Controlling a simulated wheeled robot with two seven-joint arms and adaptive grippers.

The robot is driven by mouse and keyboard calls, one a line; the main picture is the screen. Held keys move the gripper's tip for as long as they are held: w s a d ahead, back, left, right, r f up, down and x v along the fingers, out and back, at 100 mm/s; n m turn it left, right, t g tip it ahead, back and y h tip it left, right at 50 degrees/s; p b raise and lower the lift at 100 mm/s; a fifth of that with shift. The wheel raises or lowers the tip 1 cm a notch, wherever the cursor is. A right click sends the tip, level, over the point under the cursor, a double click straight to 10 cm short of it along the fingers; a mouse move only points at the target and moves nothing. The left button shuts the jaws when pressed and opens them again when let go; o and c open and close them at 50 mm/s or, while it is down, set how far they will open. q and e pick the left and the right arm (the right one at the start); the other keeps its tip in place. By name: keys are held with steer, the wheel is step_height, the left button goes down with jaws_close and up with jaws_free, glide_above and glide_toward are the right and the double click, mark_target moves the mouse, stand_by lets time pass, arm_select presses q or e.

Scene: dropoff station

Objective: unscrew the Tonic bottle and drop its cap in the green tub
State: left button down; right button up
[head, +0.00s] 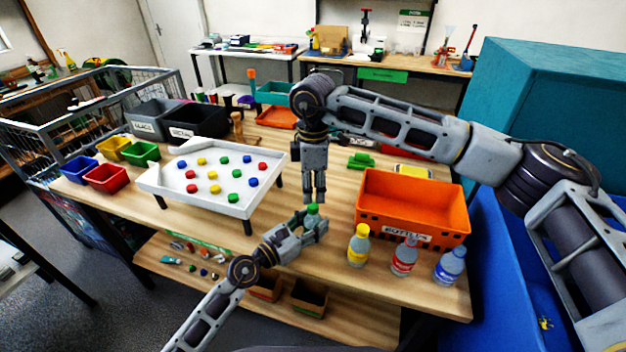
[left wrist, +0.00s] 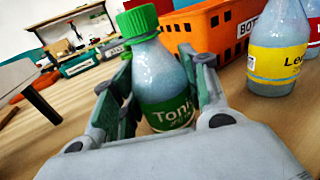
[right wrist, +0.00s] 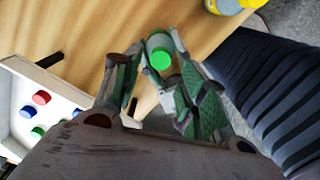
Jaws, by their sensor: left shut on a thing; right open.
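The Tonic bottle (left wrist: 163,85) stands upright with its green cap (left wrist: 138,21) on and a green label. My left gripper (head: 311,228) is shut around the bottle's body; its fingers also show on both sides in the left wrist view (left wrist: 160,100). My right gripper (head: 314,200) points down just above the bottle, open. In the right wrist view the green cap (right wrist: 160,59) shows between the open fingers (right wrist: 155,75); I cannot tell whether they touch it. The green tub (head: 141,152) is at the left of the table, beside the red and yellow tubs.
A white tray (head: 160,184) with several coloured caps stands left of my grippers. An orange bottle crate (head: 372,222) is at the right. Yellow (head: 359,246), red (head: 404,257) and blue (head: 450,266) bottles stand before it.

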mark_target(313, 205)
steer(key=shift+f, duration=2.6)
steer(key=shift+c, duration=0.4)
jaws_close()
